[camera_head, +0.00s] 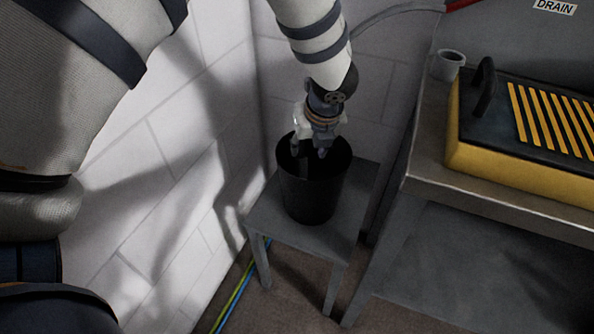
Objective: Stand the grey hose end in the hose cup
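A small grey cup (448,65), which looks like the hose cup, stands upright at the back left corner of the bench. A grey hose (390,15) runs along the wall at the top towards a red part; I cannot make out its free end. My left gripper (318,150) points down into the mouth of a black bucket (311,192), well left of the cup. Its fingertips are small and dark against the bucket's inside, so I cannot tell whether they are open or hold anything. My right gripper is not in view.
The bucket stands on a small grey stool (350,215) near the white block wall (175,150). A yellow case (480,160) with a black striped lid and handle lies on the bench (430,175) beside the cup. Blue and yellow-green lines run along the floor.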

